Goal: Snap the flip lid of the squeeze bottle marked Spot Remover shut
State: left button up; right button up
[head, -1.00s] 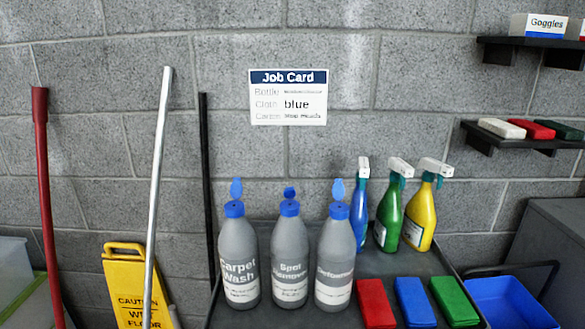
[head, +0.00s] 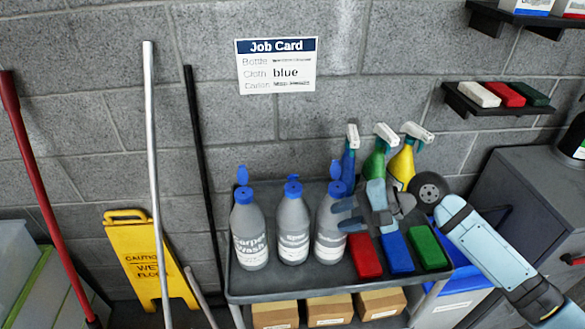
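The Spot Remover bottle (head: 292,236) is the grey middle one of three bottles on the cart's top. Its blue cap (head: 293,188) carries a flip lid (head: 293,178) that shows as a short tab above it; its exact angle is hard to tell. The Carpet Wash bottle (head: 249,237) stands left of it with its lid raised. A third grey bottle (head: 328,240) stands right of it, lid raised. My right gripper (head: 347,214) comes in from the right, open and empty, its fingers pointing left in front of the third bottle's right side. My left gripper is out of view.
Red (head: 364,257), blue (head: 397,250) and green cloths (head: 428,248) lie right of the bottles. Spray bottles (head: 375,165) stand behind my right gripper. A job card (head: 277,85) hangs on the wall. Cartons (head: 327,310) sit below. A yellow floor sign (head: 143,255) stands left.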

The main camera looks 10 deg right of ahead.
aim_at(296, 175)
jog(key=w+d+r+m+y, duration=0.2)
jog(key=w+d+r+m, duration=0.1)
jog(key=w+r+m, duration=0.4)
jog(key=shift+n, duration=0.9)
jog(key=x, duration=0.4)
jog(key=p+x, duration=0.1)
jog(key=x, duration=0.3)
jog(key=r+p+x, duration=0.1)
jog(key=x, duration=0.3)
jog(key=shift+s+a+f, duration=0.1)
jog(key=shift+a+f, duration=0.05)
jog(key=shift+a, duration=0.4)
jog(key=shift+c, duration=0.2)
grip_shut()
